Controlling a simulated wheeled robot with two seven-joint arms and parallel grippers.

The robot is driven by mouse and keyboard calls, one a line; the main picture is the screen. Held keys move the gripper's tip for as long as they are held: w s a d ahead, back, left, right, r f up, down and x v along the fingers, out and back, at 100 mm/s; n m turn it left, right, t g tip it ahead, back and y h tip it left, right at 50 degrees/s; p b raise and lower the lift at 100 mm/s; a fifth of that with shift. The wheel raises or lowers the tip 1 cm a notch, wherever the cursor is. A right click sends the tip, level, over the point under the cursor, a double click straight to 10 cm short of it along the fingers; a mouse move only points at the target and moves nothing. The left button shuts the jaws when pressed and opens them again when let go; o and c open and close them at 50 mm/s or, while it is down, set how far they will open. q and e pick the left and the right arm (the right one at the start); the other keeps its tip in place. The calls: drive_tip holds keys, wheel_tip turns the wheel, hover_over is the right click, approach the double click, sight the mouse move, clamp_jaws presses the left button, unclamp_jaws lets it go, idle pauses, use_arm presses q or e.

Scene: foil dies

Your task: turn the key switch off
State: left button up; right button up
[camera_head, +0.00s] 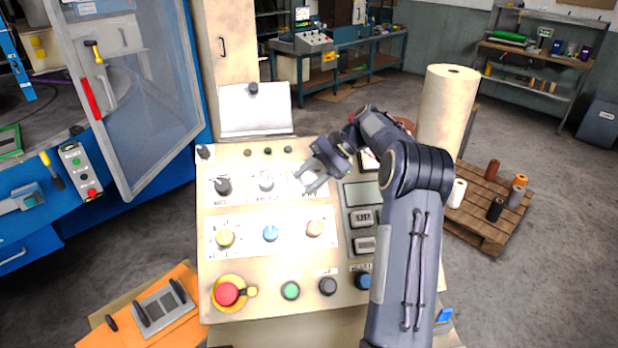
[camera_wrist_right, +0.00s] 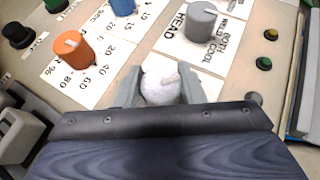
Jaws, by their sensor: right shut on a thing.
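The key switch appears to be the pale, rounded part (camera_wrist_right: 161,88) at the right end of the control panel's top row. My right gripper (camera_head: 308,182) reaches it from the upper right. Its two fingers stand on either side of the part and are shut on it, as the right wrist view (camera_wrist_right: 160,90) shows. The fingers cover much of it in the head view. I cannot make out which way it is turned. Its label is mostly hidden. My left gripper is not in view.
A grey selector knob (camera_head: 266,181) and a black knob (camera_head: 222,186) stand left of the gripper. Yellow, blue (camera_head: 270,233) and orange (camera_head: 315,228) knobs sit below. A red emergency button (camera_head: 227,294) is at lower left. My right arm covers the panel's right side.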

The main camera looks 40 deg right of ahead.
drive_tip(key=o, duration=1)
drive_tip(key=shift+s+d+r, duration=0.1)
drive_tip(key=shift+d+r, duration=0.2)
drive_tip(key=v, duration=0.7)
drive_tip(key=shift+a, duration=0.1)
